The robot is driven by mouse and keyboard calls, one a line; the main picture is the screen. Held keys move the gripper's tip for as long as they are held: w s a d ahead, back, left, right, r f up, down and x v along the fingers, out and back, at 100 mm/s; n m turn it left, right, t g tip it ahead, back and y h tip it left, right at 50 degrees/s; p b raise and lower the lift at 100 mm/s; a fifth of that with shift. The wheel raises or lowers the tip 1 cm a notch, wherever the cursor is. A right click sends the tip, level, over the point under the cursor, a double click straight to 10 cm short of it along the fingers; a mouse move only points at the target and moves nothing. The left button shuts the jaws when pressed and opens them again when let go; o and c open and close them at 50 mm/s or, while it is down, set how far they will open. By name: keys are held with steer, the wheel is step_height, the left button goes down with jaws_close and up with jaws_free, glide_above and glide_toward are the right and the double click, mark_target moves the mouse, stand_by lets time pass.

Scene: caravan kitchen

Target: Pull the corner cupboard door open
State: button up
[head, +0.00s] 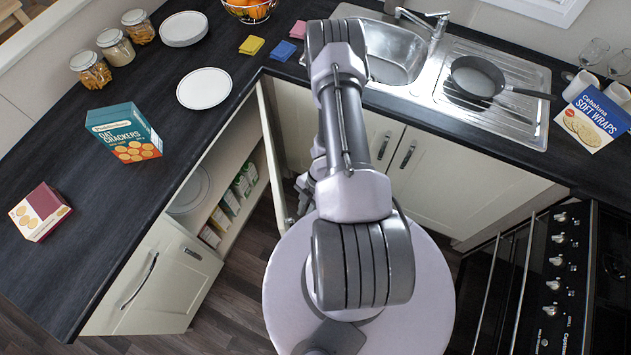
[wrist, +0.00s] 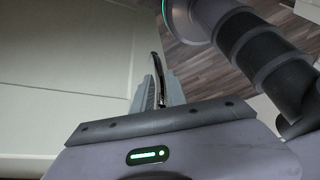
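The corner cupboard door (head: 270,142) stands swung out from the counter's inner corner, seen nearly edge-on in the head view. Its pale panel fills the left of the wrist view (wrist: 75,75). The cupboard's inside shows to the left of the door. The dark, shiny door handle (wrist: 155,68) runs between the fingers of my gripper (wrist: 160,90) in the wrist view. The fingers sit close on both sides of the handle and look shut on it. In the head view my arm hides most of the gripper and the handle.
Inside the cupboard are plates (head: 188,192) and several small boxes (head: 220,218). Wooden floor (head: 235,300) is clear below the open cupboard.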

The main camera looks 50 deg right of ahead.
steer(key=p+v, duration=1)
steer(key=v, duration=0.2)
steer(key=shift+f, duration=0.1)
